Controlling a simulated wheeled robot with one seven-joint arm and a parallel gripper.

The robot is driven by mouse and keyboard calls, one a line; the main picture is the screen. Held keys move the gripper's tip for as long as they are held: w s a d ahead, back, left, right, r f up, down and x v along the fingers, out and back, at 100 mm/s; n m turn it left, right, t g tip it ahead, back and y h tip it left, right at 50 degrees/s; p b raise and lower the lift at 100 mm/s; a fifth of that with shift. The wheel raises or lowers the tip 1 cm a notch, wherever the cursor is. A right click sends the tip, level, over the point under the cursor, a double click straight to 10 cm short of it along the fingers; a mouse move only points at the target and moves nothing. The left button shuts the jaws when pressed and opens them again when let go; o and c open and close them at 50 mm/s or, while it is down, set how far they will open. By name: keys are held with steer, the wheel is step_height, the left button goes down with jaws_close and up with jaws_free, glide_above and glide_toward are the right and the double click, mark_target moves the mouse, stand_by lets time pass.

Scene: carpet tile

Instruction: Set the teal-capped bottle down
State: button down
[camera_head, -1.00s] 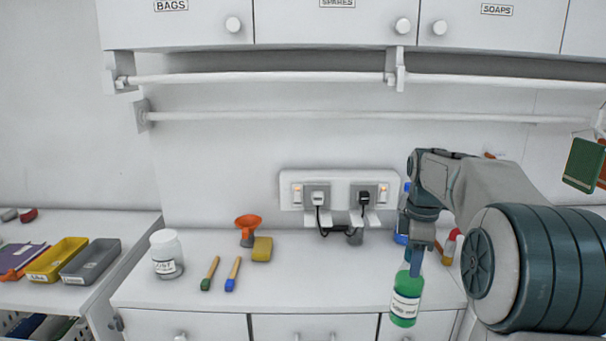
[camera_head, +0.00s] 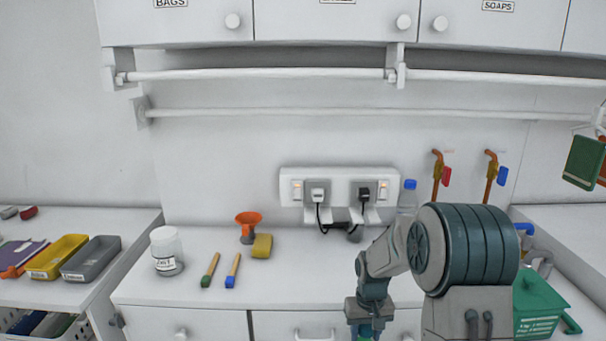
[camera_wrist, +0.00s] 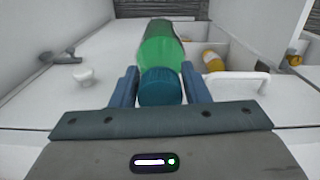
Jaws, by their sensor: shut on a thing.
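The teal-capped bottle is a green bottle (camera_wrist: 160,48) with a ribbed teal cap (camera_wrist: 160,86), seen in the wrist view. My gripper (camera_wrist: 159,88) is shut on it at the cap, one blue finger on each side. The bottle's body points away from the wrist, and what lies under its far end is hidden. In the head view my gripper (camera_head: 366,330) is at the bottom edge, in front of the white counter (camera_head: 320,275). Most of the bottle is out of that frame.
The wrist view shows a bar handle (camera_wrist: 238,78) and a yellow item (camera_wrist: 212,60) in a white compartment.

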steer(key=shift+s+a+f+m, duration=0.25)
steer(key=shift+f+m, duration=0.15)
steer(key=shift+f, duration=0.25)
steer(key=s+f, duration=0.4)
steer(key=f, duration=0.1)
steer(key=shift+s+f, duration=0.2)
steer(key=shift+f, duration=0.05)
steer(key=shift+d, duration=0.1)
